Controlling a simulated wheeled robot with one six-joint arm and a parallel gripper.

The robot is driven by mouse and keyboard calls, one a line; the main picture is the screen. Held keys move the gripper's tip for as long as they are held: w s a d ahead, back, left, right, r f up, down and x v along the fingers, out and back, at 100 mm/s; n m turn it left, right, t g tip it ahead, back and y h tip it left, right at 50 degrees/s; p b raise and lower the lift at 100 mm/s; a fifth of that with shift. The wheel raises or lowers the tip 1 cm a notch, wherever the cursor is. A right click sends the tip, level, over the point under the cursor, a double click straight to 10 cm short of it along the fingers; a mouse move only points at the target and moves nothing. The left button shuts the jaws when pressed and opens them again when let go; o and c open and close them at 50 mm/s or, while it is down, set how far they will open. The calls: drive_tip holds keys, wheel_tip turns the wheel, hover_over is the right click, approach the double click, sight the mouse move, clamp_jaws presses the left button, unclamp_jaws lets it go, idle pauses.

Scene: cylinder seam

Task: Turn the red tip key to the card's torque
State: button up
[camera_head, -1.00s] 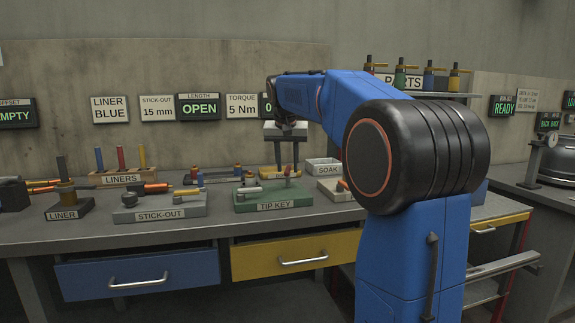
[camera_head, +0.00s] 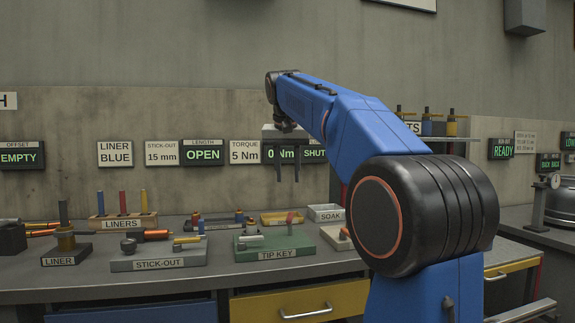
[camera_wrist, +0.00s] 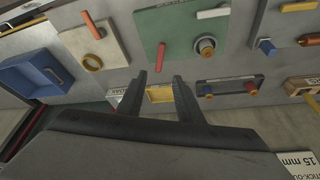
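The TORQUE card (camera_head: 244,152) reads 5 Nm. The display beside it (camera_head: 280,154) reads 0 Nm and is partly covered by my gripper.
The STICK-OUT block (camera_head: 160,264), LINERS rack (camera_head: 123,223) and LINER stand (camera_head: 65,261) are to the left. A white SOAK tray (camera_head: 326,212) and a yellow tray (camera_head: 283,218) stand behind the block. A loaded shelf (camera_head: 440,137) is at right.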

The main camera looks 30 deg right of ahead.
drive_tip(key=v, duration=0.3)
drive_tip(key=shift+s, duration=0.1)
idle(0.5)
drive_tip(key=s+a+f+n+y, duration=0.15)
drive_tip(key=s+a+f, duration=0.35)
drive_tip(key=s+f, duration=0.75)
drive_tip(key=s+a+f+n+t, duration=0.1)
drive_tip(key=s+a+f+n, duration=0.3)
drive_tip(key=s+f, duration=0.85)
drive_tip(key=s+a+f+n+y, duration=0.15)
drive_tip(key=s+a+f, duration=0.5)
drive_tip(key=f, duration=1.05)
wheel_tip(320, 180, up, 42)
drive_tip(key=m+h, duration=0.3)
drive_tip(key=m, duration=0.4)
hover_over(290, 216)
drive_tip(key=s+a, duration=0.4)
drive_tip(key=s, duration=0.2)
drive_tip(key=shift+g, duration=0.4)
drive_tip(key=x, duration=1.7)
drive_tip(key=shift+a+f, duration=0.1)
drive_tip(key=shift+f, duration=0.1)
